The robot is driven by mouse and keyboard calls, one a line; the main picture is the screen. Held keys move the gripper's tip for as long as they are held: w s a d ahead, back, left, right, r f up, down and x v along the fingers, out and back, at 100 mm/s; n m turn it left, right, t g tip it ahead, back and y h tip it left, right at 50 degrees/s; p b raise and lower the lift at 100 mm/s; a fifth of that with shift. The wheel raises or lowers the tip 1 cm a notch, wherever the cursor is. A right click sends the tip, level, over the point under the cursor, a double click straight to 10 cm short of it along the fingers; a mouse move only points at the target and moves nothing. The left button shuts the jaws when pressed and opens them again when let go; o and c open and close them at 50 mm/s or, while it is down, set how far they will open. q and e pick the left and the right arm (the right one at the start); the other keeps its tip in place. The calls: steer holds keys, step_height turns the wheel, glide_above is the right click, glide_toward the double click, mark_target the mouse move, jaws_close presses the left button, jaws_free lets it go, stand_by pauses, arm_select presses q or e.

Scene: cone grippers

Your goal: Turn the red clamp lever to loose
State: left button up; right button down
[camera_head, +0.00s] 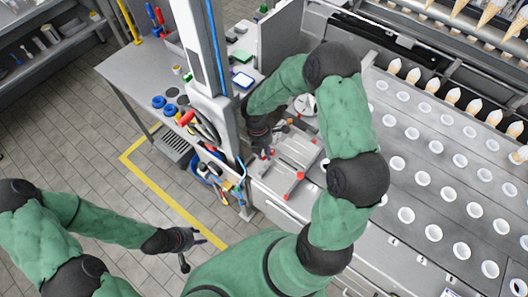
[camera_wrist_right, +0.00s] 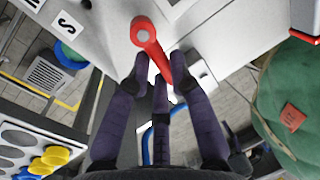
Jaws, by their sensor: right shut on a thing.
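The red clamp lever (camera_wrist_right: 147,40) has a round hub on a pale grey surface, and its arm runs down between the dark fingers of my right gripper (camera_wrist_right: 163,78) in the right wrist view. That gripper is shut on the lever arm, whose lower end is partly hidden by the fingers. In the head view my right gripper (camera_head: 263,147) is at the left edge of the machine, with a bit of red at its fingertips. My left gripper (camera_head: 192,250) is open and empty over the floor at the lower left, away from the machine.
A grey plate with red-tipped parts (camera_head: 292,165) lies beside the right gripper. A workbench (camera_head: 135,72) with blue rings and tools stands left of a white column (camera_head: 200,65). Rows of round holes and cones fill the right side. Tiled floor (camera_head: 75,140) is free at left.

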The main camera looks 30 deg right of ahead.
steer(key=c, duration=1.1)
jaws_free()
step_height(320, 180, up, 7)
steer(key=w, duration=0.1)
steer(key=shift+w+a+r, duration=0.2)
